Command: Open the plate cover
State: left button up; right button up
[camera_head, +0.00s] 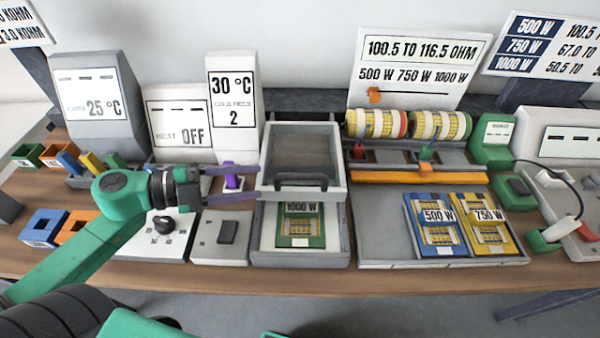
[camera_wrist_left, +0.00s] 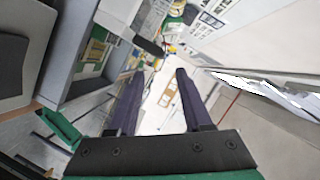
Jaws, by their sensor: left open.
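The plate cover (camera_head: 305,140) is a pale grey frame with a dark glass pane and a black handle (camera_head: 301,180) along its front edge. It stands raised above the rear of a grey tray (camera_head: 342,240), whose front shows uncovered. A green 1000 W card (camera_head: 300,228) lies in that tray. My left gripper (camera_head: 252,184) is open and empty, its fingers pointing right just left of the cover and handle. In the left wrist view the open fingers (camera_wrist_left: 160,75) have nothing between them, and the dark handle (camera_wrist_left: 148,46) shows beyond them. My right gripper is not in view.
A 30 °C display (camera_head: 233,90) stands behind my left gripper, with a purple part (camera_head: 232,170) near its fingers. A grey control box (camera_head: 222,238) sits below. Right of the tray lie blue (camera_head: 436,238) and yellow (camera_head: 490,238) cards; coils (camera_head: 440,125) stand behind.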

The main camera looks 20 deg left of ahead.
aim_at(290, 178)
pick_arm(q)
jog(key=x, duration=0.4)
jog(key=shift+w+d, duration=0.1)
jog(key=shift+d, duration=0.05)
jog(key=x, duration=0.6)
jog(key=shift+r, duration=0.1)
jog(key=shift+w+d+f, duration=0.25)
jog(key=shift+w+d, duration=0.05)
jog(key=shift+d, duration=0.2)
grip_shut()
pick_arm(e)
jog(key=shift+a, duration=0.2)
pick_arm(q)
jog(key=shift+a, duration=0.1)
